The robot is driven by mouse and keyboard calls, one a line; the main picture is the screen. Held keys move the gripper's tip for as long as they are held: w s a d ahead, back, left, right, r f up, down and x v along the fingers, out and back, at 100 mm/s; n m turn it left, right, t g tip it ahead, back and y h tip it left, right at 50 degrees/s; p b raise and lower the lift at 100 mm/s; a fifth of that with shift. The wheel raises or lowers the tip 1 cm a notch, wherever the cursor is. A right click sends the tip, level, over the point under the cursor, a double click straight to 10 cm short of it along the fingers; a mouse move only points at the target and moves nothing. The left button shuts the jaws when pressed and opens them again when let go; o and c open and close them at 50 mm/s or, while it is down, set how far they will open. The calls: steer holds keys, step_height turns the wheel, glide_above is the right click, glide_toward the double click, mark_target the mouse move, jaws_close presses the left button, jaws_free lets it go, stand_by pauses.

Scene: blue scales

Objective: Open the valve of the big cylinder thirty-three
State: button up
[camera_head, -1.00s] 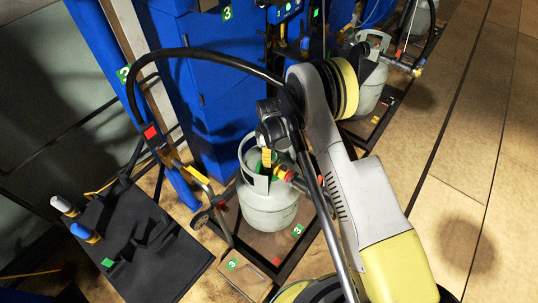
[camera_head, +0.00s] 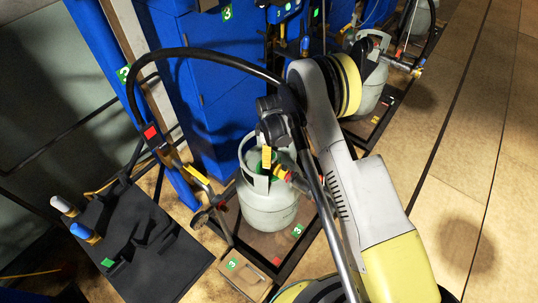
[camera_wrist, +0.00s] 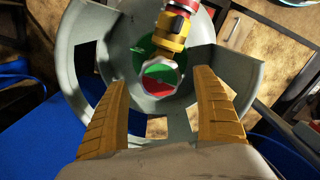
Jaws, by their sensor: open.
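The big grey cylinder (camera_head: 268,208) stands upright on a dark scale platform (camera_head: 290,240) with green "3" tags. In the wrist view I look down into its open grey collar (camera_wrist: 75,50). The valve knob (camera_wrist: 160,78), with a green and red top and pale rim, sits inside it. A yellow and red hose fitting (camera_wrist: 174,28) lies beyond the knob. My gripper (camera_wrist: 162,84) is open, its two yellow-brown fingers on either side of the knob, with visible gaps. In the head view one finger shows at the collar; my arm hides part of the valve.
Blue cabinets (camera_head: 218,110) stand behind the cylinder. A second grey cylinder (camera_head: 368,90) is at the upper right. A black bag or case (camera_head: 150,255) with blue and white handled items lies at the left. A black hose arches overhead. The floor at right is clear.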

step_height(320, 180, up, 11)
stand_by(0.3)
stand_by(0.4)
steer(key=s+d+r+m+t, duration=0.1)
steer(key=s+d+r+m, duration=0.25)
steer(key=r, duration=0.45)
steer(key=s+d+r+m+t, duration=0.1)
steer(key=s+d+r+m, duration=0.2)
steer(key=r, duration=0.6)
steer(key=s+d+r+m+t, duration=0.1)
steer(key=s+d+r, duration=0.25)
steer(key=r, duration=0.45)
steer(key=s+d+r+m+t, duration=0.2)
steer(key=s+d+m, duration=0.2)
steer(key=s, duration=0.4)
steer(key=s+d+r+m+t, duration=0.2)
steer(key=s+d+m, duration=0.2)
steer(key=s, duration=0.5)
steer(key=shift+s+d+r, duration=0.15)
steer(key=shift+d+r, duration=0.15)
